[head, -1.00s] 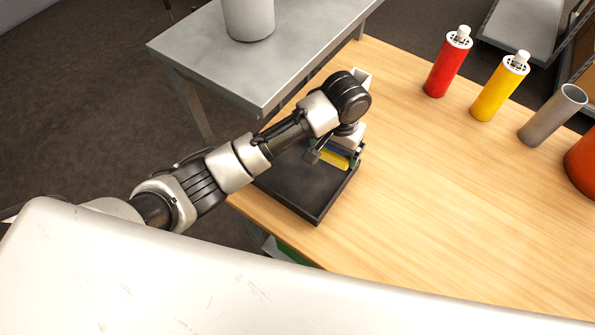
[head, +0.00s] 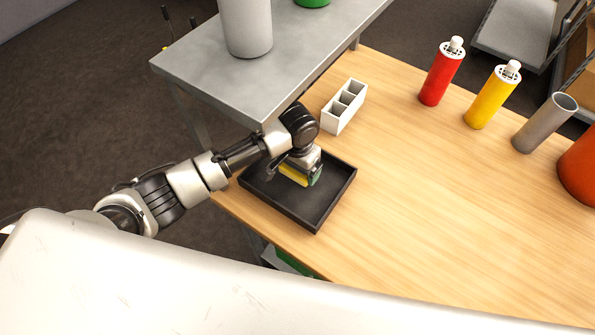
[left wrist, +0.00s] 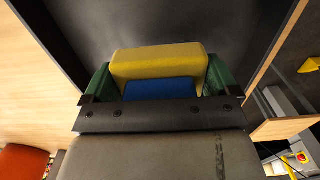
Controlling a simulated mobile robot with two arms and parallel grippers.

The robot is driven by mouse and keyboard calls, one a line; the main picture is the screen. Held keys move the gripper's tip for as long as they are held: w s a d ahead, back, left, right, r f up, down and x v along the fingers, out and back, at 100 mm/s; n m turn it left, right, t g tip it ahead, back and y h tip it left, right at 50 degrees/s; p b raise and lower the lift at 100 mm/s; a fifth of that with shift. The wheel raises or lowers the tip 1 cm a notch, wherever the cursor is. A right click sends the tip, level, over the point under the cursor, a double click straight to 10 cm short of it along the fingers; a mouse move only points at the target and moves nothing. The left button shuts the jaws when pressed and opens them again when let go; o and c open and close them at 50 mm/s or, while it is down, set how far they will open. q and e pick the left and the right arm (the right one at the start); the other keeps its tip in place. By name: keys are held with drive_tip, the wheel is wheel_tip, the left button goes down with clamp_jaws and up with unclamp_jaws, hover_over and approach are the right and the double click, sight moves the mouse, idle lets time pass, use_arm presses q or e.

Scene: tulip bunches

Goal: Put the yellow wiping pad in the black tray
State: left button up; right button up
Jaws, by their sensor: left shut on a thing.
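The yellow wiping pad (left wrist: 160,62) has a blue part (left wrist: 160,89) on the side toward my wrist. My left gripper (left wrist: 158,82) is shut on it, with a green finger at each side. In the head view the pad (head: 293,175) shows under my left gripper (head: 301,176). The black tray (head: 315,215) lies on the wooden table, and the pad is over its inside. I cannot tell whether the pad touches the tray floor. My right gripper is not in view.
A white divided holder (head: 337,122) stands just behind the tray. A red bottle (head: 441,75), a yellow bottle (head: 491,97) and a grey tube (head: 543,125) stand further right. A grey metal table (head: 200,60) adjoins at the back left. The wooden table's middle is clear.

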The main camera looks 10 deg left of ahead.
sight(298, 174)
use_arm(q)
drive_tip(key=shift+f, duration=1.7)
drive_tip(key=shift+f, duration=0.1)
drive_tip(key=o, duration=0.6)
wheel_tip(298, 174, up, 12)
drive_tip(key=shift+r, duration=0.15)
